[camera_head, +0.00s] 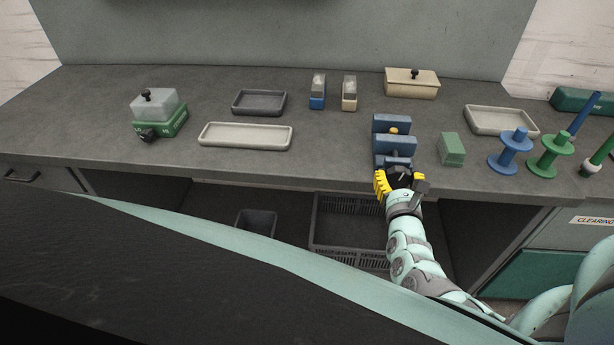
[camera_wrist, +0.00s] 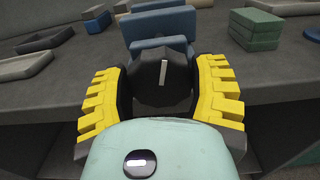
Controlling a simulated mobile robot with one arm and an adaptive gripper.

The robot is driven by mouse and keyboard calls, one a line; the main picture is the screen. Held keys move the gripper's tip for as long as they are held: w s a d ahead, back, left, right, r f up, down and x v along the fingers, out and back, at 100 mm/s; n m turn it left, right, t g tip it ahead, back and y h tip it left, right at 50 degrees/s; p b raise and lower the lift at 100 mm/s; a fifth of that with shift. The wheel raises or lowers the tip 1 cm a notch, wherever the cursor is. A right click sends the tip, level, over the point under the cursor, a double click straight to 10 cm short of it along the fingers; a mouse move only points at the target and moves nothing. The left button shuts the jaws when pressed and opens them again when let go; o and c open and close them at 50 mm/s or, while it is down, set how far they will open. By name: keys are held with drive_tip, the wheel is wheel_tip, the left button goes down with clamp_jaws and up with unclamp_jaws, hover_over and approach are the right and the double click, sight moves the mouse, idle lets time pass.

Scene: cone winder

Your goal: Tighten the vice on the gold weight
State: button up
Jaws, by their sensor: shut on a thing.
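The blue vice (camera_head: 391,143) stands at the front edge of the bench, and its jaws also show in the wrist view (camera_wrist: 158,25). The gold weight (camera_head: 393,131) shows as a small gold spot between the vice jaws; in the wrist view it is hidden. The vice's dark round knob (camera_wrist: 162,78) faces me and bears a white line, which stands nearly upright. My gripper (camera_head: 398,180) has yellow padded fingers and is shut on the knob, one finger on each side in the wrist view (camera_wrist: 162,92).
A green block (camera_head: 451,149) stands just right of the vice, with blue (camera_head: 514,152) and green (camera_head: 550,155) spools beyond it. A pale tray (camera_head: 246,136) lies to the left. Bench space between that tray and the vice is clear. A black crate (camera_head: 348,222) sits below the bench.

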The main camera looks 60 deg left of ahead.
drive_tip(key=shift+c, duration=0.8)
